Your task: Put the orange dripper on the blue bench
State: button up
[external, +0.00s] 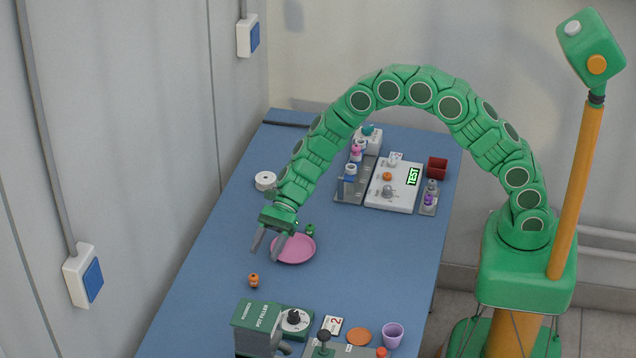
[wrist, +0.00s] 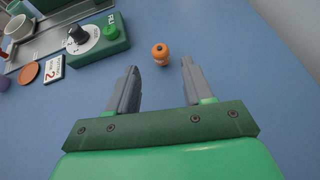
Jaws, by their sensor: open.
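A small orange dripper (external: 253,281) stands on the blue bench (external: 215,290), nearer the camera than the pink saucer. It also shows in the wrist view (wrist: 160,54), just beyond my fingertips and roughly centred between them. A second small orange piece (external: 387,176) sits on the white TEST board (external: 405,196). My gripper (external: 266,254) is open and empty, pointing down over the bench at the left edge of the saucer. Its two fingers also show spread apart in the wrist view (wrist: 159,70).
The pink saucer (external: 293,249) has a small green dripper (external: 311,230) beside it. The green pot filler (external: 258,318) with its dial, an orange disc (external: 358,337) and a purple cup (external: 392,334) stand at the near end. A white roll (external: 265,181) is near the wall. The bench's left side is mostly clear.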

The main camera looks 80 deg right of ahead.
jog(key=v, duration=0.5)
jog(key=s+d+r+n+g+h, duration=0.1)
jog(key=s+r+n+g+h, duration=0.1)
jog(key=s+r+n, duration=0.75)
jog(key=s+d+r+n+g+h, duration=0.2)
jog(key=s+r, duration=0.2)
jog(key=s, duration=1)
jog(key=s+d+r+n+h, duration=0.1)
jog(key=s+d+n+h, duration=0.3)
jog(key=s+d, duration=0.5)
jog(key=s+d+r+n+h, duration=0.2)
jog(key=s+d+n+h, duration=0.2)
jog(key=s+d, duration=0.6)
jog(key=s, duration=0.7)
jog(key=shift+d+r+n, duration=0.2)
jog(key=shift+d+n, duration=0.05)
jog(key=shift+n, duration=0.1)
